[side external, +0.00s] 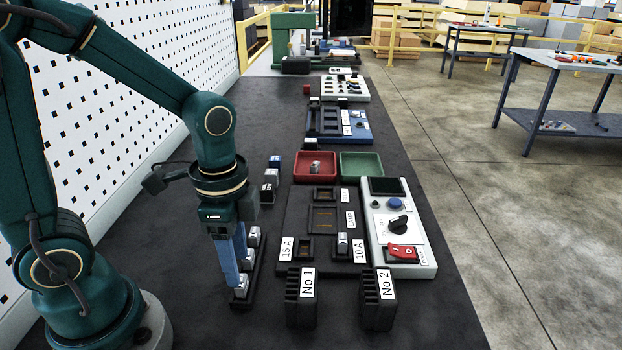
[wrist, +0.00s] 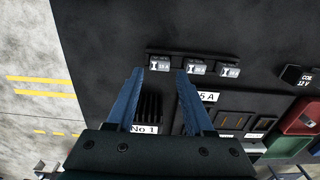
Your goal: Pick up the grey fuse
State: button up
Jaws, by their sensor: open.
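Three grey fuses stand in a row in a black rack (side external: 236,304). In the side view they are the near fuse (side external: 241,286), the middle fuse (side external: 248,260) and the far fuse (side external: 253,236). In the wrist view the row runs from the left fuse (wrist: 160,63) through the middle one (wrist: 197,67) to the right one (wrist: 230,71). My gripper (side external: 236,278) points down at the rack's near end, open and empty. In the wrist view its blue fingertips (wrist: 158,73) appear on either side of the left fuse. I cannot tell whether they touch it.
A black board (side external: 293,222) with slots labelled 15 A and 10 A lies to the right; a grey fuse (side external: 342,243) sits at 10 A. Black blocks No 1 (side external: 300,310) and No 2 (side external: 377,312) stand in front. Red (side external: 298,172) and green (side external: 361,165) trays lie behind.

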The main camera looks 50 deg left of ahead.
aim_at(242, 287)
jog(key=shift+f, duration=2.1)
grip_shut()
